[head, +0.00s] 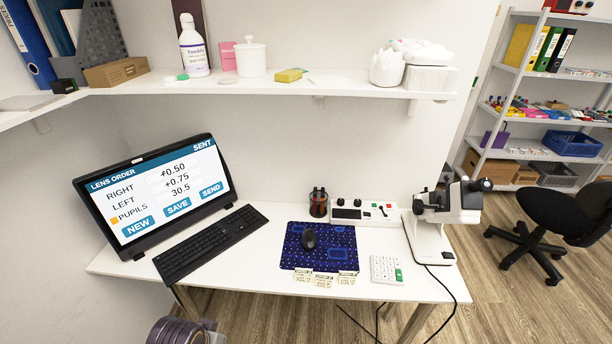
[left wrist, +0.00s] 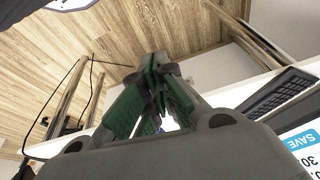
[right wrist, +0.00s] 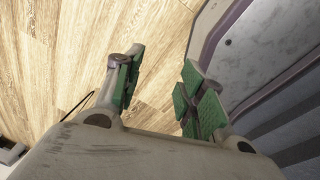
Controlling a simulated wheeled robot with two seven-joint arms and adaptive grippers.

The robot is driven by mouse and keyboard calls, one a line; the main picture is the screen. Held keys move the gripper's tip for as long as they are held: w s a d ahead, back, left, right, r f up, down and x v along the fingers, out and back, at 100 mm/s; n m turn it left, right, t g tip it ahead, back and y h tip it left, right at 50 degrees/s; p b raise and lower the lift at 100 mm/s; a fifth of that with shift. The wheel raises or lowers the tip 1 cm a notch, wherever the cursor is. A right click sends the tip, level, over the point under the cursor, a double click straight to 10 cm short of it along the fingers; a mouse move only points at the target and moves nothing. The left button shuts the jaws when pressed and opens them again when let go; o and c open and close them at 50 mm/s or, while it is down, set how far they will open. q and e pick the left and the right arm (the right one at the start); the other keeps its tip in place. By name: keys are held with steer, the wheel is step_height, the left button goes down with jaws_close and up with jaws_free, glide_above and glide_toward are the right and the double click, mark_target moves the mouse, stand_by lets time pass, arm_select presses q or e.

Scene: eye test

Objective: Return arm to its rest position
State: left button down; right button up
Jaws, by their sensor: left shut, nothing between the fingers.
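My left gripper (left wrist: 158,68) shows in the left wrist view, its green-padded fingers together at the tips with nothing between them. The desk edge and keyboard (left wrist: 278,92) lie beyond it. My right gripper (right wrist: 163,66) shows in the right wrist view, its fingers apart and empty, above wood floor. In the head view the monitor (head: 155,190) reads LENS ORDER, right +0.50, left +0.75, pupils 30.5, with SENT at top right.
The white desk (head: 370,240) holds a keyboard (head: 208,243), mouse (head: 308,239) on a blue mat (head: 335,258), calculator (head: 386,269), control box (head: 363,212) and white instrument (head: 432,235). A loaded shelf (head: 340,86) hangs above. An office chair (head: 560,225) stands right, with open floor near it.

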arm_select(q)
steer(key=s+f+g, duration=0.1)
steer(key=s+f, duration=0.1)
steer(key=f, duration=1.4)
steer(key=s+f, duration=0.2)
steer(key=f, duration=1.4)
steer(key=s+a+f, duration=0.2)
steer(key=s+f, duration=0.7)
steer(key=s, duration=0.1)
steer(key=s+a+f+g, duration=0.1)
steer(key=s+a+f, duration=0.1)
steer(key=s+f, duration=0.7)
steer(key=s, duration=0.2)
steer(key=shift+s+f, duration=0.25)
steer(key=shift+s, duration=0.05)
arm_select(e)
steer(key=s+a, duration=0.3)
steer(key=a, duration=0.3)
steer(key=shift+a+f+y, duration=0.25)
steer(key=shift+a+y, duration=0.15)
arm_select(q)
steer(key=shift+s+a, duration=0.1)
arm_select(e)
steer(key=shift+w, duration=0.2)
